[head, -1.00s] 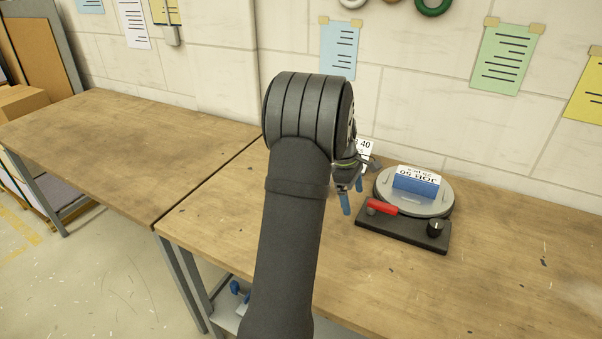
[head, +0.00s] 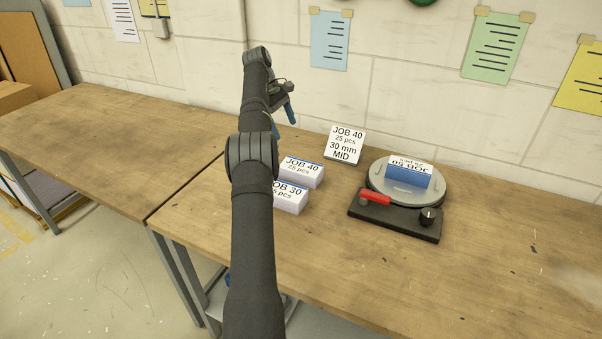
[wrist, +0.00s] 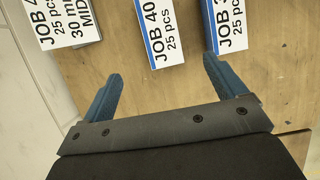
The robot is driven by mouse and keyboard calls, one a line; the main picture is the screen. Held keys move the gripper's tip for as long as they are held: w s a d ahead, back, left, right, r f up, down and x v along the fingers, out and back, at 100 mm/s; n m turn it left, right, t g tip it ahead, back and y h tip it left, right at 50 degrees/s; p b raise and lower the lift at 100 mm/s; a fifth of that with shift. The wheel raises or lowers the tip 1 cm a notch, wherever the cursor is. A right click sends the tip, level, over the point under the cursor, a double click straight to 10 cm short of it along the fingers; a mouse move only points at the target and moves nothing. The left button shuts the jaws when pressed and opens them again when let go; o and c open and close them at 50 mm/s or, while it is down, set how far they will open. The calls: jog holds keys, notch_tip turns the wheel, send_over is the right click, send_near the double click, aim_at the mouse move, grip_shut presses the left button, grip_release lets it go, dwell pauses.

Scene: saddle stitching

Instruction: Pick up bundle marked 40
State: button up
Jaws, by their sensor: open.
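The bundle marked JOB 40 (head: 301,172) is a white block with a blue edge stripe, lying on the right-hand bench. It also shows in the wrist view (wrist: 162,38), at the top and roughly between my fingers but beyond their tips. The bundle marked JOB 30 (head: 291,197) lies just in front of it, partly hidden by my arm. It shows in the wrist view (wrist: 228,25) to the right. My gripper (head: 289,112) is open and empty, above the bench and back from the bundles. Its blue fingertips (wrist: 161,71) show in the wrist view.
A card reading JOB 40, 30 mm MID (head: 346,145) stands behind the bundles. The bench's front right is clear.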

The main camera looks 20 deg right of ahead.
aim_at(300, 166)
jog(key=x, duration=1.7)
jog(key=shift+f, duration=0.15)
jog(key=c, duration=1.3)
